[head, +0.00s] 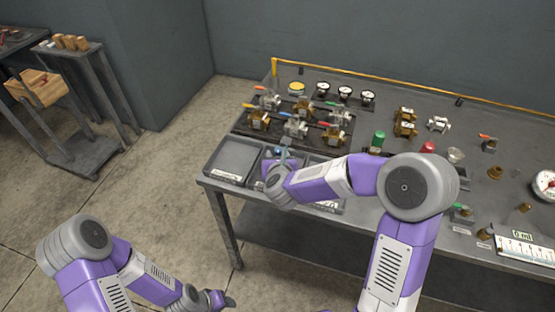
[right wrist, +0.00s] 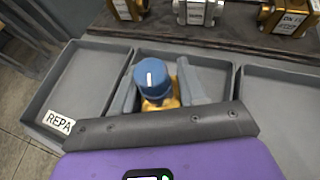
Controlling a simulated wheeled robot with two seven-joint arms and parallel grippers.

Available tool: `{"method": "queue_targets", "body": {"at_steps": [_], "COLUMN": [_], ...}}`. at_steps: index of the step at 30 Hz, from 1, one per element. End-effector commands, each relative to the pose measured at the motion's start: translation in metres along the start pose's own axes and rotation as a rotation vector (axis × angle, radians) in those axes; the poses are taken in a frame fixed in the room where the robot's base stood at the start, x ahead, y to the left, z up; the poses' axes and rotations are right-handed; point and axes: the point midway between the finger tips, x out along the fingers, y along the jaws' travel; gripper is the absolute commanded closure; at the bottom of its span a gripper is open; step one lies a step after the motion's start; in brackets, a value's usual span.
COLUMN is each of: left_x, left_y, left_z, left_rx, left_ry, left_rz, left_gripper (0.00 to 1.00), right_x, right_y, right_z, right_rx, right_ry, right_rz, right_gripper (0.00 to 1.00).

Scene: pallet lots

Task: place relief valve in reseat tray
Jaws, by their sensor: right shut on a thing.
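My right gripper (right wrist: 165,95) is shut on the relief valve (right wrist: 153,84), a brass body with a blue cap, seen between the fingers in the right wrist view. In the head view my right gripper (head: 281,160) is over the row of grey trays at the table's front left. The valve is over the middle tray (right wrist: 120,57); whether it touches the floor cannot be told. That tray's label is hidden by the gripper, so I cannot tell which is the reseat tray. My left gripper (head: 222,300) is low, off the table, its jaws unclear.
The left tray (right wrist: 92,72) looks empty, with a label starting "REPA". Another tray (right wrist: 285,95) is on the right. Behind stand several tagged valves on a dark board (head: 245,128). Gauges, fittings and coloured caps fill the table's right part.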

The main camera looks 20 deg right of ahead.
Motion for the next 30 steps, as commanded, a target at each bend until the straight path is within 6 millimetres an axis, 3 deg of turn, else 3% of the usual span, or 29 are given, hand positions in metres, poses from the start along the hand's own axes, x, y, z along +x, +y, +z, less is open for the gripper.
{"method": "queue_targets", "body": {"at_steps": [12,13,17,30], "left_x": [0.0057,0.0051,0.0043,-0.0018], "left_y": [-0.0021,-0.0019,-0.0016,0.0007], "left_z": [-0.0003,-0.0002,-0.0002,0.0001], "left_rx": [0.000,0.000,0.000,0.000], "left_ry": [0.000,0.000,0.000,0.000], "left_rz": [0.000,0.000,0.000,0.000], "left_gripper": [0.51,0.51,0.51,0.51], "right_x": [0.0022,0.0021,0.0018,-0.0024], "right_y": [0.0005,0.0003,0.0003,0.0007], "right_z": [-0.0033,-0.0043,-0.0036,0.0007], "right_rx": [0.000,0.000,0.000,-0.001], "right_ry": [-0.006,-0.002,-0.002,-0.002], "right_rz": [0.001,0.001,0.001,0.002], "right_gripper": [1.00,0.56,0.36,0.33]}}
